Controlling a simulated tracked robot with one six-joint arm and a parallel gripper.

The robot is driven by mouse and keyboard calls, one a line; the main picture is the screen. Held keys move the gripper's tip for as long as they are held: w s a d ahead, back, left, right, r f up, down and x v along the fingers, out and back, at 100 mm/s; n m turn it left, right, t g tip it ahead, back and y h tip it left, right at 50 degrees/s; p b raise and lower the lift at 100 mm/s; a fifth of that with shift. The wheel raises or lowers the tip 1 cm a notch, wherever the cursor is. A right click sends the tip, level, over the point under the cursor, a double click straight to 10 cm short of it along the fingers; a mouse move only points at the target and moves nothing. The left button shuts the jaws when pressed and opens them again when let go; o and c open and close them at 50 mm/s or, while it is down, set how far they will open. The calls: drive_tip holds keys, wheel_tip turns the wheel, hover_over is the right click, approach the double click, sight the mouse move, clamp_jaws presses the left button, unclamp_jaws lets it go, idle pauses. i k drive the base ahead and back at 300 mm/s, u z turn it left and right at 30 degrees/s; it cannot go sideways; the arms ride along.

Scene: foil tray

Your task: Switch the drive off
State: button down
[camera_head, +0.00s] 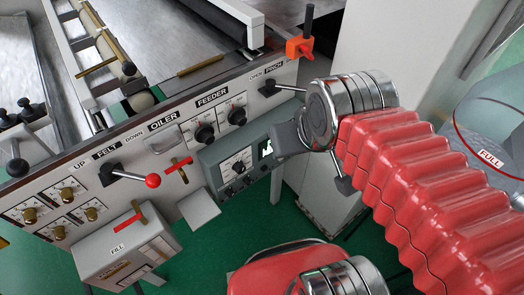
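No switch marked as the drive is readable. Above the box, the panel has two black FEEDER knobs (205,132). A black PINCH lever (268,88) points towards my wrist, its end hidden.
The FELT lever (152,181) has a red knob. Brass knobs (66,194) sit at left. A FILL box (126,245) juts out low. An orange clamp (299,47) stands on the top edge. A FULL-marked vessel (490,125) is at right. Green floor (215,250) shows below.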

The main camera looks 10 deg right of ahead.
sight(229, 192)
drive_tip(key=u, duration=0.5)
drive_tip(key=k, duration=1.35)
drive_tip(key=u, duration=0.65)
drive_tip(key=i, duration=1.05)
drive_tip(key=u, duration=0.2)
